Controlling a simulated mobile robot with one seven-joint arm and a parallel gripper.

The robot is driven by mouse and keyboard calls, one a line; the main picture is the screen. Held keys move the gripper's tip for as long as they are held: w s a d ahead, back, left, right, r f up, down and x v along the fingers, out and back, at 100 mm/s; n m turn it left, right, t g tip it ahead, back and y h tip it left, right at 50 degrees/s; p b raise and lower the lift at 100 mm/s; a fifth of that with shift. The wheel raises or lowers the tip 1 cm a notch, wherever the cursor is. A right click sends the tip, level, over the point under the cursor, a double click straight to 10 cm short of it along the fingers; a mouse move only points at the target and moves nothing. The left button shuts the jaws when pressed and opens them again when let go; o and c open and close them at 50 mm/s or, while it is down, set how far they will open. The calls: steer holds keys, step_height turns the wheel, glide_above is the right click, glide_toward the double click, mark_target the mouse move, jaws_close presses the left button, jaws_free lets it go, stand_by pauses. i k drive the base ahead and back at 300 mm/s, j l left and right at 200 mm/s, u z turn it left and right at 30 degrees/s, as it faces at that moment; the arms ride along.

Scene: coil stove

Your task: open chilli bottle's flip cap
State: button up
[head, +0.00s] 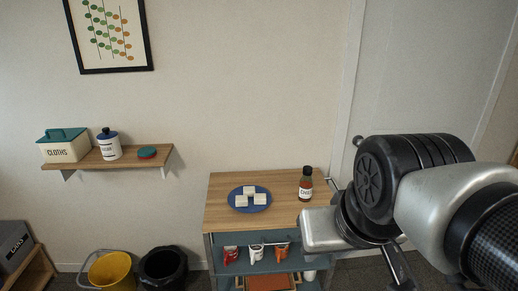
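The chilli bottle (306,190) stands upright near the right end of a wooden-topped cart (285,213) in the head view. It is dark reddish-brown, with a pale label and a dark cap (307,170). The cap is too small to tell whether its flip lid is up or down. My arm comes in from the right, and its end is to the right of and in front of the bottle, with no visible contact. My gripper's fingers cannot be made out clearly, so I cannot tell whether they are open or shut.
A blue plate (235,204) with white blocks (249,190) lies left of the bottle. Packets (256,253) stand on the cart's lower shelf. A wall shelf (100,162) holds a cloths box, a jar and a lid-like disc. Yellow (111,272) and black (163,269) bins stand at lower left.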

mark_target(309, 169)
steer(key=i+j, duration=0.15)
steer(key=i, duration=0.4)
steer(key=i+j, duration=0.15)
steer(key=i, duration=0.4)
steer(key=l, duration=0.15)
steer(key=k+z, duration=0.05)
